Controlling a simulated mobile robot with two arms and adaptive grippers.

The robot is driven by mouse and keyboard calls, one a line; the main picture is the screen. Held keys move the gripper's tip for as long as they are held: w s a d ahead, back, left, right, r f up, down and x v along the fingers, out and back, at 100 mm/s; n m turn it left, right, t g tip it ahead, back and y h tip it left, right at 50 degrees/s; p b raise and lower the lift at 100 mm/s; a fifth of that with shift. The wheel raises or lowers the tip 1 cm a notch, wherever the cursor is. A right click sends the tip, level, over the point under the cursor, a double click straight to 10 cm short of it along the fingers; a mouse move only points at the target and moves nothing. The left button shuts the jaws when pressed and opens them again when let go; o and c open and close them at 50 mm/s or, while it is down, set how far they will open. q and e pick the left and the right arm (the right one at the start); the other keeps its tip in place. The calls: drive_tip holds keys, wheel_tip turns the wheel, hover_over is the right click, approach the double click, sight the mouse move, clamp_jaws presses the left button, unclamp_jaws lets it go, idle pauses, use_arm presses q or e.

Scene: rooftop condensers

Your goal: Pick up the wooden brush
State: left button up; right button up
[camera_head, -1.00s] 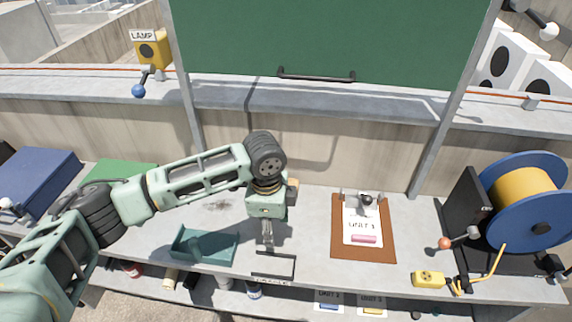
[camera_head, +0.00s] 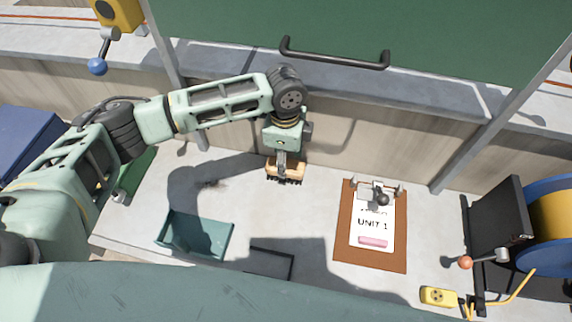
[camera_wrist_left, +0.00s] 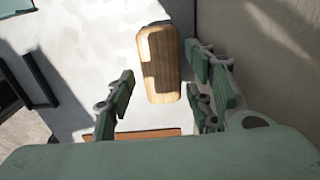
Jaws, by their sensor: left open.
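The wooden brush (camera_head: 297,172) stands bristles down on the grey bench near the back wall, a light wood block with dark bristles. My left gripper (camera_head: 281,164) points down at it and partly hides its middle. In the left wrist view the brush (camera_wrist_left: 160,62) lies lengthwise between the two open green fingers of my left gripper (camera_wrist_left: 163,82), with visible space on both sides. I cannot tell how far the fingertips are above it. My right gripper is not in view.
A teal open tray (camera_head: 200,236) and a dark frame (camera_head: 270,263) lie nearer the front. A brown clipboard (camera_head: 345,245) marked UNIT 1 lies to the right. A yellow box (camera_head: 438,296) and a blue cable reel (camera_head: 550,184) are at the far right.

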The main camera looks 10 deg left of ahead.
use_arm(q)
wheel_tip(320, 180, down, 5)
drive_tip(key=shift+w+r+p, duration=0.1)
drive_tip(key=shift+w+p, duration=0.05)
drive_tip(key=shift+p, duration=0.2)
drive_tip(key=c, duration=1)
